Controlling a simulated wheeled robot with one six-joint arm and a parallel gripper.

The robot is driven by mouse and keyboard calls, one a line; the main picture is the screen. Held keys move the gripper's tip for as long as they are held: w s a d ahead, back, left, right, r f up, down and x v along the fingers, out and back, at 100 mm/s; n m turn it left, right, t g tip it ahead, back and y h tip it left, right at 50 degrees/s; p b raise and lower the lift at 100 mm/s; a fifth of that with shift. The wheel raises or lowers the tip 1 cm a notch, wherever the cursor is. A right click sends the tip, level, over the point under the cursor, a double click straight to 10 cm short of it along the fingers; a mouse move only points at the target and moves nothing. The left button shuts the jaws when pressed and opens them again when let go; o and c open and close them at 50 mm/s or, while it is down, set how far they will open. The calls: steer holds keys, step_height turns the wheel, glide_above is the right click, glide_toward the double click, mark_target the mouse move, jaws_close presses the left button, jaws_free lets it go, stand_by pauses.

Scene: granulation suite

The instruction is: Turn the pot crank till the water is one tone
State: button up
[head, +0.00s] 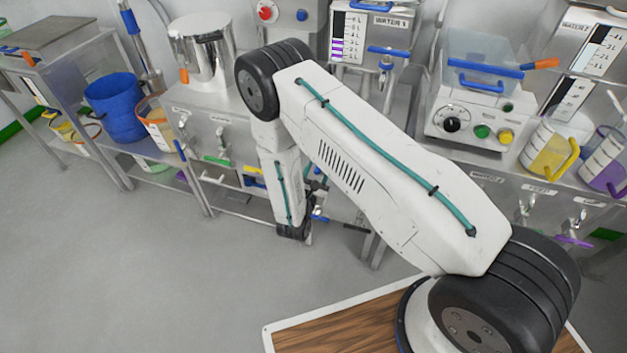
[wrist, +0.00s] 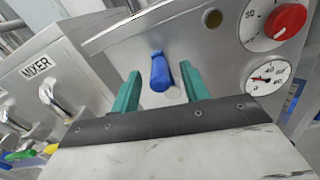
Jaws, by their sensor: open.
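The steel pot (head: 190,62) stands on the back bench in the head view, left of my arm's elbow. The water inside cannot be seen. My gripper (wrist: 160,72) is open in the wrist view, with one teal finger on each side of a blue handle (wrist: 159,75) on a grey panel. Whether the fingers touch it cannot be told. In the head view my gripper is mostly hidden behind my forearm.
The wrist view shows a red knob (wrist: 285,21), a gauge (wrist: 268,78) and a MIXER label (wrist: 37,68) above a hook. The floor at left is clear.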

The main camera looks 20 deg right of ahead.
steer(key=shift+x, duration=1.35)
jaws_close()
steer(key=shift+s, duration=0.1)
